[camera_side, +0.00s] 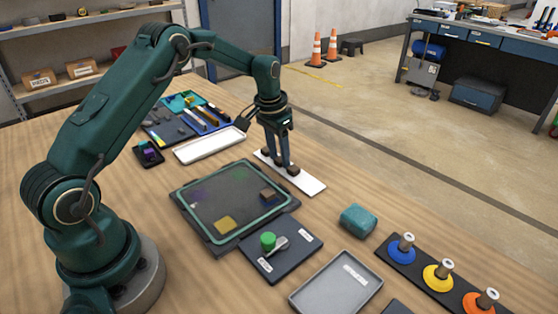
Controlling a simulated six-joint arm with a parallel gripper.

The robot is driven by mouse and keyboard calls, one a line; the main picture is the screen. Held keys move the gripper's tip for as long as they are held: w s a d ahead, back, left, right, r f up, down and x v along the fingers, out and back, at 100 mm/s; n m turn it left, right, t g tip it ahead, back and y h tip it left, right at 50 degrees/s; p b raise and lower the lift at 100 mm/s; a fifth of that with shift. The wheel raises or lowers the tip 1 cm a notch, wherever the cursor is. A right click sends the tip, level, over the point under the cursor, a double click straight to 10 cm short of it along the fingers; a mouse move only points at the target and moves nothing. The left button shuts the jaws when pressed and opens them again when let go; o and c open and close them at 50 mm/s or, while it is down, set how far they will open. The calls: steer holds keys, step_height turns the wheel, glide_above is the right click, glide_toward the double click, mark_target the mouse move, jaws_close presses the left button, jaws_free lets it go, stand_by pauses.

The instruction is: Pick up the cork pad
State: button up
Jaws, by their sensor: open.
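A flat tan-yellow square (225,224) lies in the near corner of a dark tray with a green rim (182,203). It looks most like the cork pad, but I cannot be sure. A small brown block (269,194) lies near the right corner of the same tray. My gripper (280,162) points down over a white strip (312,186) behind the tray, with its fingers apart. Its dark fingertips are close to the strip; I cannot tell whether they touch it. I see nothing clearly held between them.
A dark plate with a green knob (268,240) and a grey tray (336,284) are in front. A teal block (358,220) and a rack with blue, yellow and orange discs (438,277) stand right. A white tray (209,145) and tool trays lie behind.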

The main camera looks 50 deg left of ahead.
jaws_close()
steer(key=shift+r, duration=0.1)
stand_by(0.3)
